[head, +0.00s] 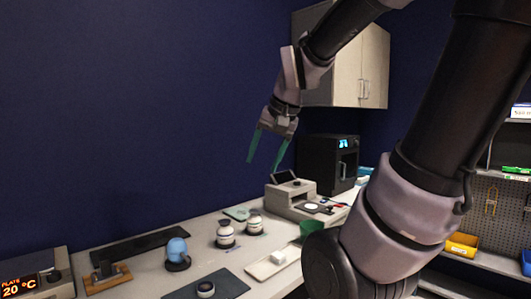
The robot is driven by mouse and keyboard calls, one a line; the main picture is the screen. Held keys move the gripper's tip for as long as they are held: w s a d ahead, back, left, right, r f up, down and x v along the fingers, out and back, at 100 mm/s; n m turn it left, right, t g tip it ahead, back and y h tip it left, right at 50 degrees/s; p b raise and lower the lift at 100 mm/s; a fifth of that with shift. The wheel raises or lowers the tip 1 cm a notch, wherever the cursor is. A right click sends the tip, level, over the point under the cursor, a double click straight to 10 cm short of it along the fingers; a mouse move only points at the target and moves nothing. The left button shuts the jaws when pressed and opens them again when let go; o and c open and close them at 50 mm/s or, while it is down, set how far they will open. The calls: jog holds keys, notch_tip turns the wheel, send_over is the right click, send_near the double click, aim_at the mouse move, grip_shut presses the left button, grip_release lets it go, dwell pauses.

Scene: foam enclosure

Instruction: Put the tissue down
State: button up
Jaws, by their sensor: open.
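My gripper (262,164) is raised above the back of the bench, its two green fingers apart with nothing between them. A small white lump (279,257), which may be the tissue, rests on a pale tray (262,269) at the front of the bench. It is too small to tell for sure. My gripper is well above and behind it, not touching it.
Two white jars (226,236) with dark lids, a blue rounded object (177,250) on a black base, and a dark mat (222,283) lie on the bench. A grey instrument (292,203) and black machine (329,158) stand behind. A cabinet (345,60) hangs above.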

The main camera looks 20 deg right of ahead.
jog(key=s+a+r+n+t, duration=0.1)
jog(key=s+a+r+n, duration=0.1)
jog(key=s, duration=0.3)
jog(key=shift+r, duration=0.15)
jog(key=shift+c, duration=0.2)
dwell(1.0)
